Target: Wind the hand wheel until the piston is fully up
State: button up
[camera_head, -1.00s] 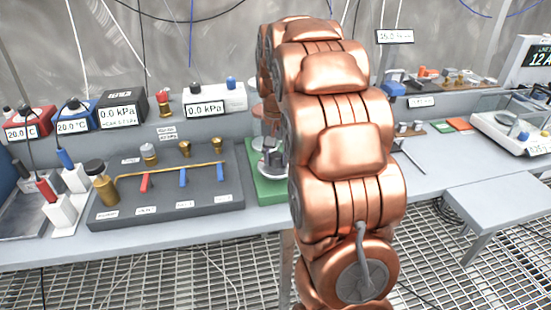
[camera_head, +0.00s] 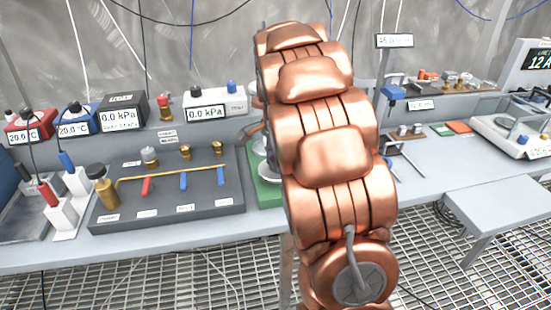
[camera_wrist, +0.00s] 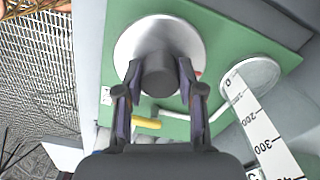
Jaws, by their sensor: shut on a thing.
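In the wrist view a round pale metal disc (camera_wrist: 130,42) with a dark grey knob (camera_wrist: 160,77) at its middle sits on a green base (camera_wrist: 231,32). It looks like the hand wheel. My gripper (camera_wrist: 158,70) is shut on the knob, one finger on each side. To the right a round, clear-topped cylinder (camera_wrist: 262,72) stands beside a white scale (camera_wrist: 262,135). The piston's height cannot be read. In the head view the green base (camera_head: 264,192) shows only in part; my copper arm hides the gripper and most of the apparatus.
A dark valve panel (camera_head: 165,205) with brass fittings and coloured levers lies left of the green base. A yellow handle (camera_wrist: 146,123) and a pale pipe are near my fingers. A balance (camera_head: 510,135) and a lower grey table (camera_head: 490,197) are at right.

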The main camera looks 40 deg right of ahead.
jog(key=shift+w+r+m, duration=0.1)
jog(key=shift+m, duration=0.5)
jog(key=o, duration=1.1)
jog(key=shift+o, duration=0.2)
notch_tip(320, 180, up, 12)
dwell(0.7)
